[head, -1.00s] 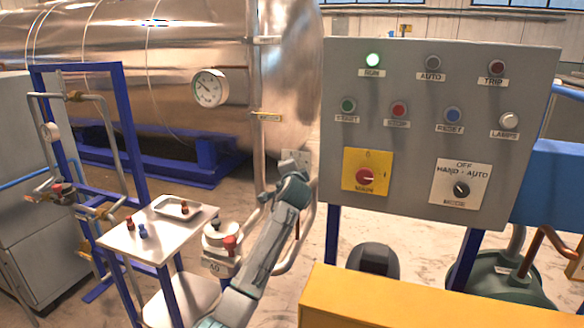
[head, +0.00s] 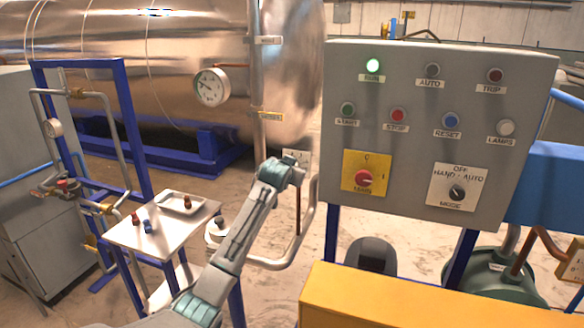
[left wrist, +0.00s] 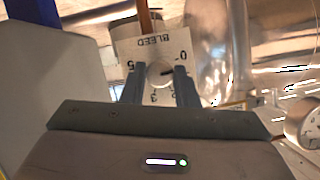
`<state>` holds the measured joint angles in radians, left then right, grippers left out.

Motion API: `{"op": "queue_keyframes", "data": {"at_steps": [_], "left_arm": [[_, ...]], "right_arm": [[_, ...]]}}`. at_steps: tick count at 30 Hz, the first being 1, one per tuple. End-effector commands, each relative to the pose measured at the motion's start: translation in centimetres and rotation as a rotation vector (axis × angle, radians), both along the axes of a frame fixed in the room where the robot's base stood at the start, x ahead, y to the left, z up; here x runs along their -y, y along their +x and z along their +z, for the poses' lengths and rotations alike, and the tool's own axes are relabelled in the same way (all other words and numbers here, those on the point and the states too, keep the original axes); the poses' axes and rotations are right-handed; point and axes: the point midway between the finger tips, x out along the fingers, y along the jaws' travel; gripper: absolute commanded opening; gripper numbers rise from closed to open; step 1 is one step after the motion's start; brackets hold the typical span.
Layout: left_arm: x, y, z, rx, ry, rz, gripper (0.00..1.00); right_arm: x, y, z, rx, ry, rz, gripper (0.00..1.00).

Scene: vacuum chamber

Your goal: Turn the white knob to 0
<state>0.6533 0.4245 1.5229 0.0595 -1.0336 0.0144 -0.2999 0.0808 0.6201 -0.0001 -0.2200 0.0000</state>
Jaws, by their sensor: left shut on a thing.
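The white knob (left wrist: 157,74) sits on a white plate (left wrist: 172,44) lettered BLEED, which appears upside down in the left wrist view. My left gripper (left wrist: 159,70) has a finger on each side of the knob and is shut on it. Around the knob, a 0 shows at the right, a 5 at the left and a 3 below. A small dark mark shows on the knob's right side, toward the 0 side; its exact direction is unclear. In the head view, the plate (head: 303,155) is partly behind my left wrist, which hides the knob. My right gripper is not in view.
A grey control panel (head: 420,130) with lamps, buttons and two selector knobs stands right of my left arm. A yellow box (head: 430,305) is at the front. A small table (head: 135,237) with a tray (head: 170,201) stands left. Pipes run beneath the plate.

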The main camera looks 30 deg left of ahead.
Motion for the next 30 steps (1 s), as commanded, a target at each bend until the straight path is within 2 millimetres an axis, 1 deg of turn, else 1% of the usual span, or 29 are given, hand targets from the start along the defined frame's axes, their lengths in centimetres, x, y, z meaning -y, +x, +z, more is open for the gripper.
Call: {"op": "queue_keyframes", "data": {"at_steps": [6, 12, 19, 30], "left_arm": [[-0.14, -0.06, -0.15, 0.031, -0.146, 0.000, 0.04], [-0.14, -0.06, -0.18, 0.050, -0.231, 0.001, 0.04], [-0.17, -0.06, -0.19, 0.063, -0.275, 0.000, 0.04], [-0.14, -0.06, -0.21, 0.064, -0.282, 0.001, 0.04]], "right_arm": [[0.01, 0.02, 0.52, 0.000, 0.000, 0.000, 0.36], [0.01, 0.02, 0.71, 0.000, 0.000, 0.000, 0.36], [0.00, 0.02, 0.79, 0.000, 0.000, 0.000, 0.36], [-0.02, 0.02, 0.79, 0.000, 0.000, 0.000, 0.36]]}}
